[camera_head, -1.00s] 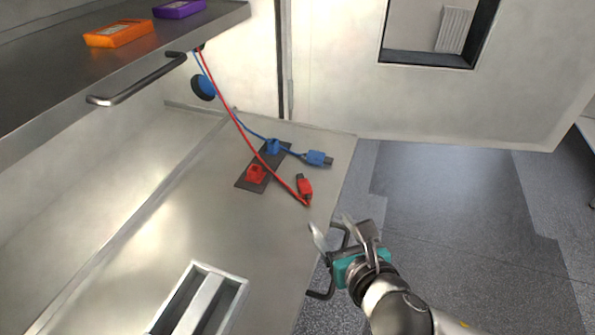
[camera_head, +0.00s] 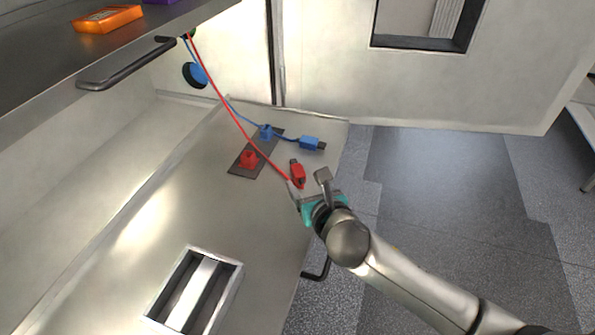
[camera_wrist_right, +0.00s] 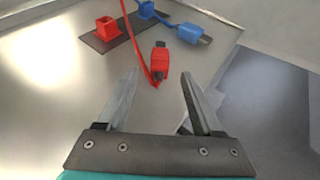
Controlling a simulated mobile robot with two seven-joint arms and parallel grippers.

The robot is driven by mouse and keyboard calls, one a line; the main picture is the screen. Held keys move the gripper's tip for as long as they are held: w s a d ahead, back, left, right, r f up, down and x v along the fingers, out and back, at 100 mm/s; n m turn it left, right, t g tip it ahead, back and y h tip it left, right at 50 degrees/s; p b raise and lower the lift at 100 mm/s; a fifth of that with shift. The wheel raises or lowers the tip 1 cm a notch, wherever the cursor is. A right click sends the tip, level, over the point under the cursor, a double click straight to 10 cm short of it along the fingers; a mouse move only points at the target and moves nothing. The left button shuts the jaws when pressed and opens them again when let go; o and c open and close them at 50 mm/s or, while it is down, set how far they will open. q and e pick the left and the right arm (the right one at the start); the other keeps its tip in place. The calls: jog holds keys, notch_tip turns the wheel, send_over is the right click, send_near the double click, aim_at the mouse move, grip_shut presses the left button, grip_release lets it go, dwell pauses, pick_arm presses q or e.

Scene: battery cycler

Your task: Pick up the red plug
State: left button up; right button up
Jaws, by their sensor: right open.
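The red plug (camera_head: 298,172) lies on the metal counter near its right edge, with a red cable running from it up to the back wall. In the right wrist view the red plug (camera_wrist_right: 160,58) sits ahead of the fingertips, roughly between their lines. My right gripper (camera_head: 308,183) is open and empty, close to the plug on its near side. In the right wrist view the two fingers of the gripper (camera_wrist_right: 160,78) are spread apart with nothing between them but the cable's bend near the tips. My left gripper is not in view.
A blue plug (camera_head: 312,143) lies behind the red one. A dark plate holds a red socket (camera_head: 249,158) and a blue socket (camera_head: 265,131). A handle (camera_head: 318,270) sits at the counter's front edge. A slotted metal frame (camera_head: 238,277) is set at the near side. A shelf with an orange box (camera_head: 108,19) overhangs at upper left.

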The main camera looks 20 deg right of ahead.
aim_at(301, 178)
jog(key=shift+x, duration=1.6)
jog(key=shift+c, duration=0.3)
grip_shut()
